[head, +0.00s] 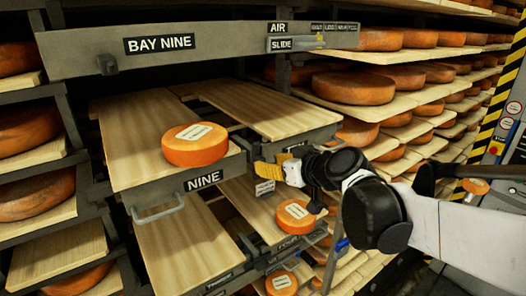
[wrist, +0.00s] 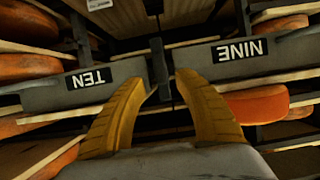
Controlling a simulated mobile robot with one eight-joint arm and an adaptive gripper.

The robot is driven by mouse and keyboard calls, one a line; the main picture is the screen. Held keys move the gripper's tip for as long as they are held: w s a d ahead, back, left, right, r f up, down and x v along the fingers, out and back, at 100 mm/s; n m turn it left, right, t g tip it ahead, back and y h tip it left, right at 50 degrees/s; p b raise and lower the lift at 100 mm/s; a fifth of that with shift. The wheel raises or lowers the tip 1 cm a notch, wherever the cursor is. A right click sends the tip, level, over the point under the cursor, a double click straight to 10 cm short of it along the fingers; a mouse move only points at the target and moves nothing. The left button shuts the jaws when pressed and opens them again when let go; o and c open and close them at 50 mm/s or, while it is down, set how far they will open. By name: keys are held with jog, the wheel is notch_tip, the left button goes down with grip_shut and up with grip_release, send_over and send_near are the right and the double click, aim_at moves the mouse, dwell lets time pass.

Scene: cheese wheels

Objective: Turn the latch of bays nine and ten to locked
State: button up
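The latch (wrist: 158,62) is a short dark grey bar, standing roughly upright in the wrist view between the plates marked TEN (wrist: 90,84) and NINE (wrist: 240,50). These labels appear upside down there. In the head view, the NINE plate (head: 204,180) fronts a wooden shelf, and the latch area at its right end is small and partly hidden by my gripper (head: 268,170). My gripper's yellow fingers also show in the wrist view (wrist: 168,77). They are apart, with their tips close to the latch's lower end. I cannot tell whether they touch it.
An orange cheese wheel (head: 195,145) sits on the bay nine shelf. A BAY NINE rail (head: 210,44) with AIR and SLIDE signs runs above. Another labelled wheel (head: 296,216) lies lower, and racks of wheels stand on both sides.

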jog(key=shift+x, duration=1.6)
jog(key=shift+s, duration=0.1)
grip_shut()
